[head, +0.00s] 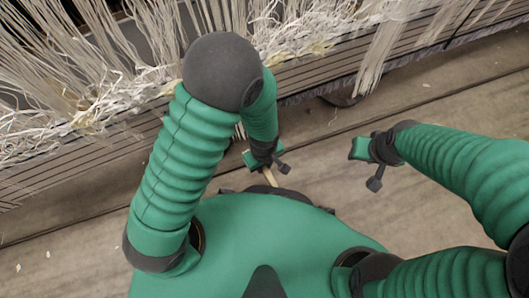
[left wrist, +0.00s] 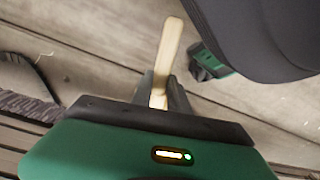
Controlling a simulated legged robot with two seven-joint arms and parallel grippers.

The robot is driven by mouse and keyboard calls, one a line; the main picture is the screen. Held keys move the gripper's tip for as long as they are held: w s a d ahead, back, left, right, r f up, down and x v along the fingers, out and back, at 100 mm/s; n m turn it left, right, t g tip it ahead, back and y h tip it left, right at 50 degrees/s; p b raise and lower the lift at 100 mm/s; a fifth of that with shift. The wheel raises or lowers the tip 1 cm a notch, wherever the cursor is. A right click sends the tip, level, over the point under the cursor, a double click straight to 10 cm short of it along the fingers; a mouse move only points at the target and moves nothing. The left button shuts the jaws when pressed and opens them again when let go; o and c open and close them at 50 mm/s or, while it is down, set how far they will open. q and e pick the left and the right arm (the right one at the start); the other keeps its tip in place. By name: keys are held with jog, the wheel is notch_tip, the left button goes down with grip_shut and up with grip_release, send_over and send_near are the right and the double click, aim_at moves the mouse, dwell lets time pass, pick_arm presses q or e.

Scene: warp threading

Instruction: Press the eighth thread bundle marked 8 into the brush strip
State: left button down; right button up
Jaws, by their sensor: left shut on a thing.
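White thread bundles (head: 385,50) hang over the slatted beam on the right of the head view. A ragged pale strip with loose fibres (head: 90,112) runs along the beam's top; I cannot tell if it is the brush strip. No number 8 is readable. My left gripper (head: 266,165) is below the beam, apart from the threads. In the left wrist view my left gripper (left wrist: 160,95) is shut on a pale wooden stick (left wrist: 168,50). The stick (head: 270,178) also shows in the head view. My right gripper (head: 364,155) is to the right; its finger gap is unclear.
The slatted beam (head: 290,76) crosses the head view diagonally. Upright pale threads (head: 45,50) stand behind it on the left. The wooden floor (head: 460,100) is mostly bare, with small pale scraps. Part of my left arm covers the middle of the beam.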

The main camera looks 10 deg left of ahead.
pick_arm(q)
jog(key=shift+w+a, duration=0.25)
jog(key=shift+w, duration=0.2)
jog(key=w+a, duration=0.1)
jog(key=w, duration=0.1)
jog(key=w+a+b, duration=0.1)
jog(key=w+a, duration=0.1)
jog(key=shift+a+b, duration=0.1)
jog(key=shift+b, duration=0.2)
jog(key=shift+w+a, duration=0.3)
jog(key=shift+w, duration=0.25)
jog(key=shift+r, duration=0.1)
jog(key=shift+a, duration=0.1)
jog(key=shift+w+a, duration=0.15)
jog(key=shift+w, duration=0.1)
